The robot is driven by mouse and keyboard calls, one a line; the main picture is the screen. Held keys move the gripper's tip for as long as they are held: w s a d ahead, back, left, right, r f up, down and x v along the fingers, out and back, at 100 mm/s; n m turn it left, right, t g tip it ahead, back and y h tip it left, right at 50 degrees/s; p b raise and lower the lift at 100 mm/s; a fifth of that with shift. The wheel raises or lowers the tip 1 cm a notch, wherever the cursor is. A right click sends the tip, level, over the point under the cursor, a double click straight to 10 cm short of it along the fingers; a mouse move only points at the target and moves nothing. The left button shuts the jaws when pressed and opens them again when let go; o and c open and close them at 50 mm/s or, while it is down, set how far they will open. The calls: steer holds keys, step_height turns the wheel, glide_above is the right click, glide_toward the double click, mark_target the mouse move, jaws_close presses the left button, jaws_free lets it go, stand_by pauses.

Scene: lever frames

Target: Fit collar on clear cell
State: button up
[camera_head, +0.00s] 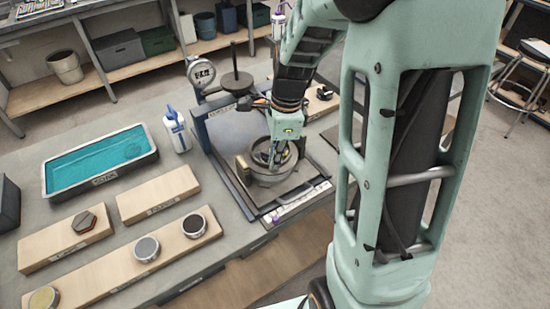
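A round, greyish, see-through-looking cell (270,178) stands on the bed of the lever frame (228,150), near the front of the bench. My gripper (274,156) points down into the mouth of this cell from above. Its fingertips are at or just inside the rim, among small dark and yellow parts. The fingers are small and partly hidden, so I cannot tell whether they are open or shut. A ring-like rim shows around the cell's top, but I cannot tell whether it is the collar or part of the cell.
A dial gauge (201,72) and a weight post (236,80) stand behind the cell. Left are a white bottle (177,134), a teal water tray (52,192) and wooden boards (158,196) with round pots and a hexagonal piece (84,222).

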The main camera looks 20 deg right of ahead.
steer(key=o, duration=0.5)
